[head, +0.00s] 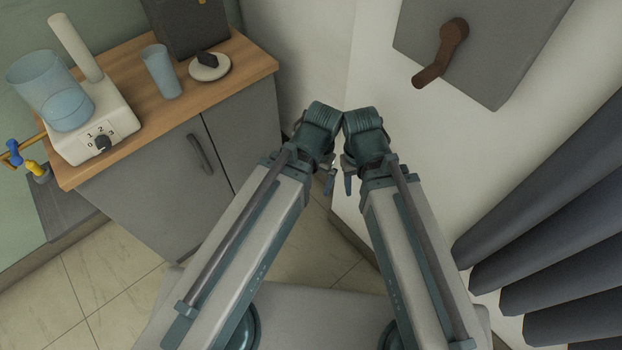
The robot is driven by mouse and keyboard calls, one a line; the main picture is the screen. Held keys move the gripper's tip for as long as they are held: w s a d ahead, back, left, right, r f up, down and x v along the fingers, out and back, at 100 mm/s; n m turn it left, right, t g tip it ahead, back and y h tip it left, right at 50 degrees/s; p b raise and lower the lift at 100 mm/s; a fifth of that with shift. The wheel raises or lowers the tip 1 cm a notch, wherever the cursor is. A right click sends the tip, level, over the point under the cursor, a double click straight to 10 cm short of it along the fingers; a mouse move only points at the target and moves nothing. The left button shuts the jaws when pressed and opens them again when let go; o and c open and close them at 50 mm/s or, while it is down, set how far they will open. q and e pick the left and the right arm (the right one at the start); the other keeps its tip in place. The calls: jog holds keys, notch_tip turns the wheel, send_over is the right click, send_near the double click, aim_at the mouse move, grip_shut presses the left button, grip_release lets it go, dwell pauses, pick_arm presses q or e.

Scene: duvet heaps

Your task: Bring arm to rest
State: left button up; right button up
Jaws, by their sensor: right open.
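Both of my arms reach forward from the bottom of the head view and are bent at their far ends, close together. My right gripper (349,180) hangs below its wrist at the centre, pointing down, and is open with nothing seen in it. My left gripper (330,182) hangs just to its left, mostly hidden under its wrist. Whether its jaws are apart is not clear. The two wrists are side by side, very near each other; I cannot tell whether they touch. No duvet shows.
At left, a grey cabinet (150,190) with a wooden top carries a white appliance with a clear bowl (49,92), a blue cup (161,72) and a small white dish (210,68). A grey wall panel with a brown handle (440,55) is at upper right. Dark curtain-like folds (550,240) hang at right.

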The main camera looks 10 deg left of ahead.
pick_arm(q)
jog(key=shift+r, duration=0.15)
notch_tip(320, 180, up, 12)
jog(key=p, duration=1.2)
jog(key=shift+c, duration=0.3)
